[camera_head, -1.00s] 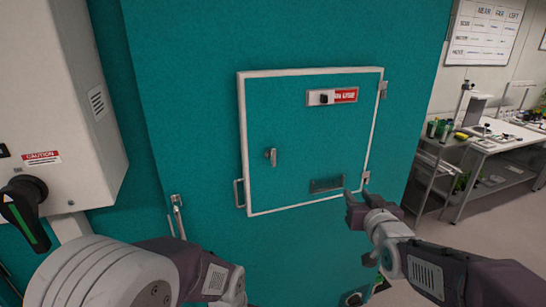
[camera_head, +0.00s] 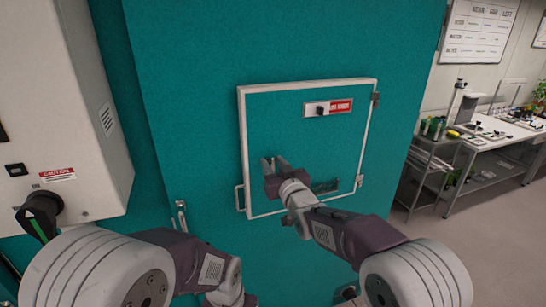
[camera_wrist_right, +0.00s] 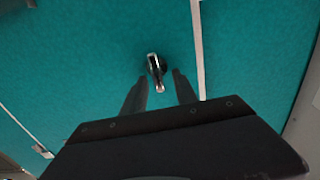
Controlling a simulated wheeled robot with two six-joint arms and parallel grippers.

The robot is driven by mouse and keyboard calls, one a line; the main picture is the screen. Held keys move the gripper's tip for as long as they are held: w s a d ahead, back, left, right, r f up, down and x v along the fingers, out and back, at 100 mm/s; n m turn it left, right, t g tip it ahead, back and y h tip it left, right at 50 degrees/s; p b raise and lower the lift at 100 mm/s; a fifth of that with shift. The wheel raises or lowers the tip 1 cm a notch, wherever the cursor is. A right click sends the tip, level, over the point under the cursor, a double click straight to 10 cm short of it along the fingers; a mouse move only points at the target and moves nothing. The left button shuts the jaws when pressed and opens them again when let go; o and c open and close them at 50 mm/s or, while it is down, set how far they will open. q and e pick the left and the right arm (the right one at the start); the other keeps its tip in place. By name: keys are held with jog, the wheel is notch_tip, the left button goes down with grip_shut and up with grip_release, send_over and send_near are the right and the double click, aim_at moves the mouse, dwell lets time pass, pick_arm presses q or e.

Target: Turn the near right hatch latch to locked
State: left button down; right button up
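The hatch (camera_head: 345,150) is a teal panel in a white frame on the teal chamber wall, and it looks closed. Its latch (camera_wrist_right: 156,72) is a small shiny metal handle, seen in the right wrist view just beyond and between the fingertips. In the head view my right gripper covers the latch. My right gripper (camera_head: 274,163) is open in front of the hatch's left part; its two fingers also show apart in the right wrist view (camera_wrist_right: 158,92). I cannot tell whether they touch the latch. My left gripper is out of view; only its arm shows at lower left.
A slider with a red label (camera_head: 328,108) sits at the hatch's top. A pull handle (camera_head: 239,198) is at its left edge. A grey box with a black rotary switch (camera_head: 40,215) stands at left. A cart and bench (camera_head: 490,140) stand at right.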

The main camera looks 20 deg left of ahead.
jog(key=shift+w+d, duration=0.1)
jog(key=shift+w, duration=0.1)
jog(key=shift+s, duration=0.1)
jog(key=shift+s+r, duration=0.1)
jog(key=c, duration=0.3)
grip_shut()
